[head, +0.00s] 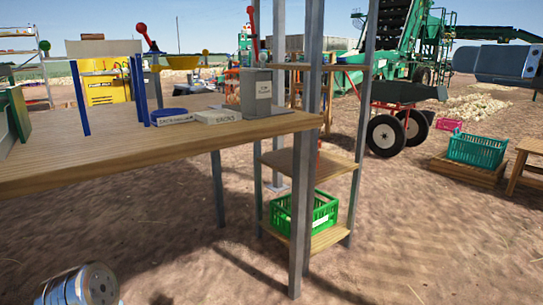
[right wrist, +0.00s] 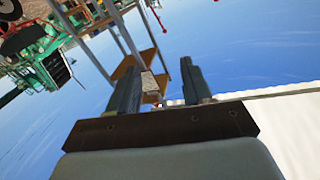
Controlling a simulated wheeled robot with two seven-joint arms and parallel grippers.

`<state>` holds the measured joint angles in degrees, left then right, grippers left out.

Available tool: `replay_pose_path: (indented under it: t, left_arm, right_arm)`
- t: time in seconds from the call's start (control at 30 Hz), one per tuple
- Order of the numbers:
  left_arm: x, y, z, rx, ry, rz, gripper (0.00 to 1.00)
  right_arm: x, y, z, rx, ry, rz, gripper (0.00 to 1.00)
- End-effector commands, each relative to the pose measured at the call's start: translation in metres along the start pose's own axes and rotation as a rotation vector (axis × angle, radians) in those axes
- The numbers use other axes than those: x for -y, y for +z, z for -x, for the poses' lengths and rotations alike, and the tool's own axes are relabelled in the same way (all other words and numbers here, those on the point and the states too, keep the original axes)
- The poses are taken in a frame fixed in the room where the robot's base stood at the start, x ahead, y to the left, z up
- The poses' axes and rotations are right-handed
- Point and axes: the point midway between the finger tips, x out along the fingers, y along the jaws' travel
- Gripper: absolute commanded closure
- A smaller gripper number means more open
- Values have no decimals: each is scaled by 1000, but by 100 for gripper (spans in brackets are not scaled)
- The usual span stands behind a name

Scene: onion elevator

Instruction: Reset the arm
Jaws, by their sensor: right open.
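My right gripper (right wrist: 160,68) shows in the right wrist view with its two dark fingers apart and nothing held between them. A wooden shelf stand (right wrist: 126,68) shows beyond the fingers in that strongly tilted view, apart from them as far as I can tell. In the head view a grey-blue part of my right arm (head: 505,63) reaches in at the upper right edge, raised over open ground. Its fingertips are not clear there. My left gripper is not in view.
A wooden table (head: 130,152) with blue posts, labelled boxes and a grey lever box (head: 255,95) fills the left. A metal-post shelf holds a green crate (head: 305,213). A black cart (head: 405,95) and teal crate (head: 478,150) stand right. Bare soil lies in front.

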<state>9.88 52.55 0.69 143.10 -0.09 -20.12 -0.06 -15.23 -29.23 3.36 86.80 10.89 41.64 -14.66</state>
Motion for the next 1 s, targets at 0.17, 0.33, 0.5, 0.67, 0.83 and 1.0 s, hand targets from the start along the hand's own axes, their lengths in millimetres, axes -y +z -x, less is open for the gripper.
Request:
replay_pose_path:
  t: [0.17, 0.33, 0.5, 0.67, 0.83, 1.0]
  left_arm:
    - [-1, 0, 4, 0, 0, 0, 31]
    - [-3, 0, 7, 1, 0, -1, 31]
    - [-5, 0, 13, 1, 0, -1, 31]
    - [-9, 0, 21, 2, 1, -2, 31]
    - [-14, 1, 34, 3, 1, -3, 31]
    - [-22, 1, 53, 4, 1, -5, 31]
  right_arm:
    - [-6, 9, -21, 32, 11, -13, 51]
    - [-13, 21, -44, 67, 25, -27, 51]
    - [-23, 42, -78, 122, 44, -48, 51]
    - [-38, 76, -120, 197, 73, -77, 51]
    - [-61, 139, -176, 320, 118, -123, 51]
    - [-90, 252, -230, 503, 181, -191, 51]
